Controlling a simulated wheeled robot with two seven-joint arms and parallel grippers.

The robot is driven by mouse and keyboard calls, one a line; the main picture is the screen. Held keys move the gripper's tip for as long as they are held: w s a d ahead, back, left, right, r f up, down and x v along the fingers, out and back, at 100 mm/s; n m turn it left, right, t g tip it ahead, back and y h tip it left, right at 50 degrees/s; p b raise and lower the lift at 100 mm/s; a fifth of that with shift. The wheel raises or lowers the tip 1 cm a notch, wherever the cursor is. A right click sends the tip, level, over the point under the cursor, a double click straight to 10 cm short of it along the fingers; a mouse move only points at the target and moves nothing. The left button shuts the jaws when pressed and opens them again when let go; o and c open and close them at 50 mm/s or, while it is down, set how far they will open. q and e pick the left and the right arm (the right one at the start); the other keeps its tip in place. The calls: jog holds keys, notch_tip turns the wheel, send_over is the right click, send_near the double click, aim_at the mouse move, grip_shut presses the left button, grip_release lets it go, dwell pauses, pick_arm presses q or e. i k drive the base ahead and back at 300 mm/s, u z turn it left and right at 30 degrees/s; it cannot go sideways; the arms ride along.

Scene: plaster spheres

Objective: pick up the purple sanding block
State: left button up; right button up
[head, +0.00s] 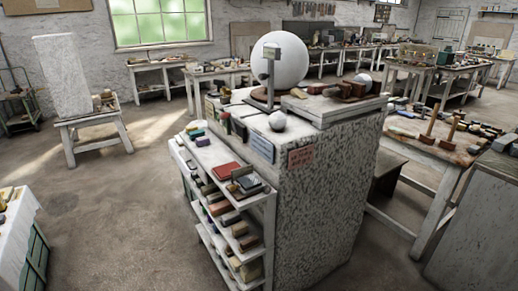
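A small purple block (192,127) lies near the far left end of the top of the white shelf unit (262,200), close to a green block (202,141). It is small in the head view, and I cannot tell for sure that it is a sanding block. Several other blocks in brown, reddish and dark tones lie on the lower shelves; some are partly hidden by the boards above. Neither of my grippers is in view.
A speckled plinth (325,195) stands against the shelf unit, with a large white sphere (279,60) on top. A red book (227,170) lies on the shelf top. A cluttered table (440,150) stands at right. Open floor (110,220) lies to the left.

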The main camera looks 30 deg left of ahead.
aim_at(204, 141)
jog(key=z, duration=0.35)
jog(key=k, duration=0.55)
jog(key=z, duration=0.55)
jog(key=i, duration=1.9)
jog(key=u, duration=1.75)
jog(key=i, duration=1)
jog(key=u, duration=1.1)
